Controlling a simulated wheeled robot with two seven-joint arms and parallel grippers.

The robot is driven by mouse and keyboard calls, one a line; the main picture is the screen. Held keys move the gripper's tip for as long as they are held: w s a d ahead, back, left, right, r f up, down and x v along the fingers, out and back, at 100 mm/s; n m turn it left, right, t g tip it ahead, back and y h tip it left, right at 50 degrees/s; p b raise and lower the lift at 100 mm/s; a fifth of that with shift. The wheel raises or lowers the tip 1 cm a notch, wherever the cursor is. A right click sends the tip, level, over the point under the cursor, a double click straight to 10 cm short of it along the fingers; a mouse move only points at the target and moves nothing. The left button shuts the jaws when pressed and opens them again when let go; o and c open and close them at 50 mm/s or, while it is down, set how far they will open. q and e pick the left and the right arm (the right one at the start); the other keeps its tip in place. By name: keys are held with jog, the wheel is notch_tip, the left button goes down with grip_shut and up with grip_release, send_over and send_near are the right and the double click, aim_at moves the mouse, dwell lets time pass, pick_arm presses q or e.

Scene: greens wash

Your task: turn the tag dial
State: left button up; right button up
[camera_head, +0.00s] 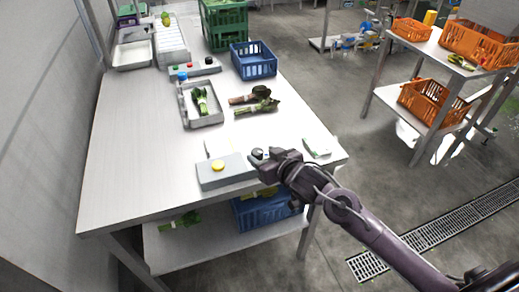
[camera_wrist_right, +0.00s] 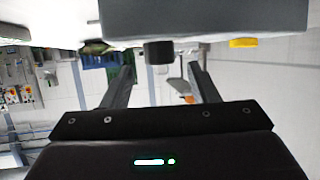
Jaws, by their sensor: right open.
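A grey box (camera_head: 228,172) with a yellow button (camera_head: 218,165) sits near the front edge of the steel table. Its short black dial (camera_wrist_right: 158,52) shows in the right wrist view, sticking out from the grey box (camera_wrist_right: 205,16); the yellow button (camera_wrist_right: 243,42) is to its right there. My right gripper (camera_head: 262,160) is at the right end of the box. In the wrist view its two fingers (camera_wrist_right: 161,76) are apart, with the dial between their lines near the tips. I cannot tell whether they touch it. My left gripper is not in view.
Behind the box are a grey tray (camera_head: 184,110) with greens, loose greens (camera_head: 262,106), a blue crate (camera_head: 274,68) and another button box (camera_head: 207,69). A small white item (camera_head: 318,147) lies at the right edge. The table's left side (camera_head: 125,150) is clear.

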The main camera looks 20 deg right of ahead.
aim_at(258, 152)
jog(key=x, duration=0.3)
jog(key=shift+w+f, duration=0.15)
jog(key=shift+w, duration=0.2)
jog(key=shift+w+a+f, duration=0.15)
jog(key=shift+w, duration=0.05)
